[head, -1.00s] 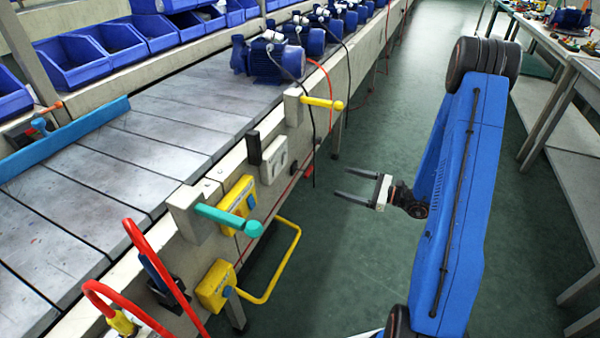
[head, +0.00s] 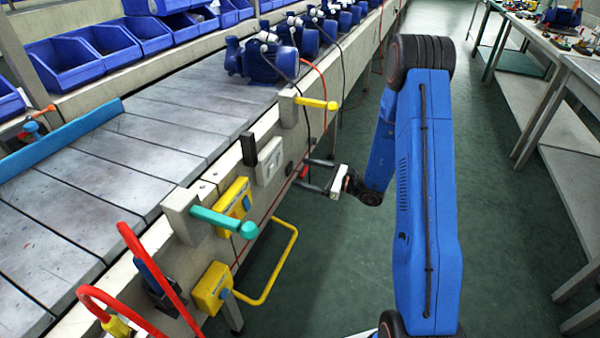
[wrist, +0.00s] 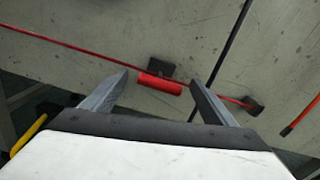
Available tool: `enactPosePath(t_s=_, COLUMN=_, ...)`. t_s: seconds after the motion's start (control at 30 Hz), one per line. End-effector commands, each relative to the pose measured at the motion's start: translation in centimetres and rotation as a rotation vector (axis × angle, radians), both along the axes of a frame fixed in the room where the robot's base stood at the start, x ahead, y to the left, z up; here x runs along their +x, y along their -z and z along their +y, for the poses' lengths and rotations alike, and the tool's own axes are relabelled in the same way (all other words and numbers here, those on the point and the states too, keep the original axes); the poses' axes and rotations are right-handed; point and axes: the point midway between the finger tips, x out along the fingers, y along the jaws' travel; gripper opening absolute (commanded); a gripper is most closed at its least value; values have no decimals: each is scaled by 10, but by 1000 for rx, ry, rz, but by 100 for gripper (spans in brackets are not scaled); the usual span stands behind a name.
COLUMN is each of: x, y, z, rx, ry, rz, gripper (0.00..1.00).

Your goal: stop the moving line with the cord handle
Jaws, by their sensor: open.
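The cord handle (wrist: 160,84) is a short red cylinder on a thin red cord (wrist: 85,48) strung along the pale side beam of the line, with a dark bracket (wrist: 160,68) just behind it. In the head view it is a small red spot (head: 304,172) by my fingers. My gripper (wrist: 160,80) is open, with one finger on each side of the handle in the wrist view. Whether the fingers touch it, or how deep it sits between them, I cannot tell. In the head view my gripper (head: 301,172) points left at the beam's side.
A yellow lever (head: 318,103), a teal lever (head: 223,220), a yellow box (head: 234,205) and a yellow loop bar (head: 290,265) stick out from the beam. A black cable (wrist: 222,60) hangs close by. Blue pumps (head: 265,62) stand on the line. The floor to the right is clear.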

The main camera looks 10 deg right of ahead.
Motion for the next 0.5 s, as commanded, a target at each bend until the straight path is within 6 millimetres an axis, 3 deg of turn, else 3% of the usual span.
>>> enactPosePath(t_s=0.2, x=11, y=0, z=16, rx=0, ry=-1, rz=1, gripper=80)
enactPosePath(t_s=0.5, x=14, y=0, z=19, rx=0, ry=0, rz=1, gripper=80)
